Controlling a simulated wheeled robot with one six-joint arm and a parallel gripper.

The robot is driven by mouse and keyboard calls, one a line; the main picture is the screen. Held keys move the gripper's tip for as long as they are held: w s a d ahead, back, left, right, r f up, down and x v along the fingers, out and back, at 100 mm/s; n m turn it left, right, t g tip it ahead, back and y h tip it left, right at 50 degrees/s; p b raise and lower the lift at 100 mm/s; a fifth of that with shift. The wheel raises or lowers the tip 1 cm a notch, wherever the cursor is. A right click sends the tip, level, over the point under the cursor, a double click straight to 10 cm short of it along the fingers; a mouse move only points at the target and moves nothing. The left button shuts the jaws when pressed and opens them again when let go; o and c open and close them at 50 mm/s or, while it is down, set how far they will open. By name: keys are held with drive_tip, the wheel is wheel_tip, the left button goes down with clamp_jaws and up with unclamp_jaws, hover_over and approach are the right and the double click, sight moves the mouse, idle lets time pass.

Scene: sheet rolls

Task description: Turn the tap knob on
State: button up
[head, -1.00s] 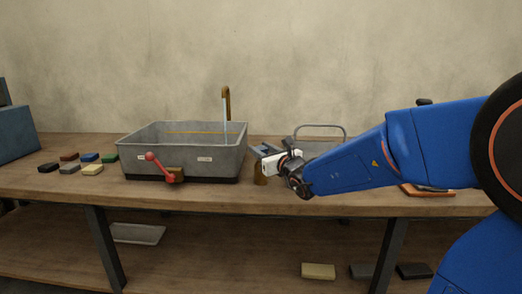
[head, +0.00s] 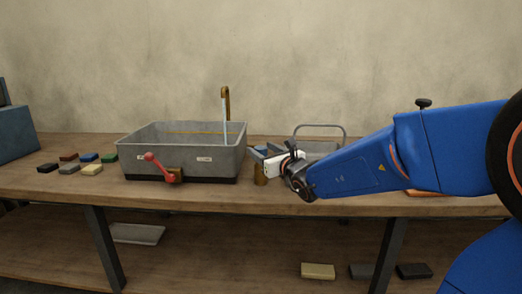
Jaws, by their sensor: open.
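The tap knob (head: 160,168) is a red lever with a ball end on a brown block at the front of the grey basin (head: 215,158). The lever slants up to the left. The brown tap spout (head: 226,100) rises behind the basin, and a pale blue stream runs down from it into the basin. My gripper (head: 258,152) is open to the right of the basin, apart from the knob. Its fingers point left, and my arm partly hides what is behind it.
Several coloured blocks (head: 91,169) lie left of the basin. A brown cylinder (head: 261,174) stands close below my gripper. A grey container with a handle (head: 319,128) is behind my arm. The bench front (head: 130,198) is clear.

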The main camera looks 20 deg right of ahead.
drive_tip(key=v, duration=1.6)
